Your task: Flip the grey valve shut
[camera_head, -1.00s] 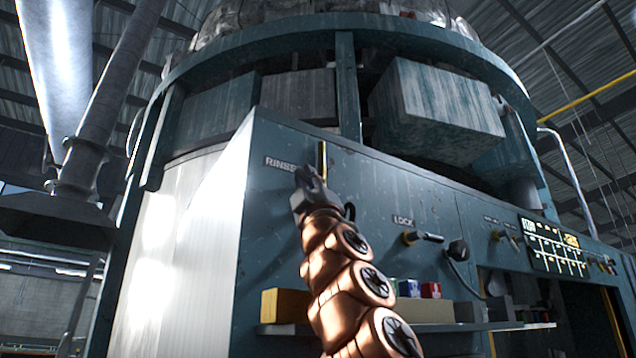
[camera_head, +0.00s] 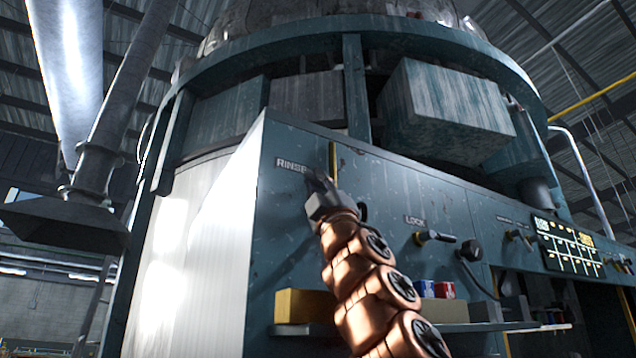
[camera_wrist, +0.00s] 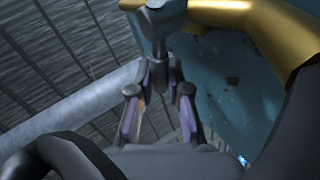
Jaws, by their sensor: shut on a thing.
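The grey valve (camera_wrist: 166,16) shows at the top of the wrist view, as a rounded grey head with a narrow handle pointing down, against a brass pipe (camera_wrist: 270,28). My gripper (camera_wrist: 158,78) has its fingers closed on this handle from both sides. In the head view my gripper (camera_head: 319,188) is at the teal panel, just below and right of the RINSE label (camera_head: 291,165). The valve is mostly hidden there behind my gripper. A short brass pipe (camera_head: 333,160) rises above it.
To the right on the panel are a LOCK lever (camera_head: 436,237) and a dark round knob (camera_head: 471,250) with a cable. A shelf (camera_head: 480,327) below holds a yellow box (camera_head: 303,305) and small red and blue boxes. A bright side wall stands left.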

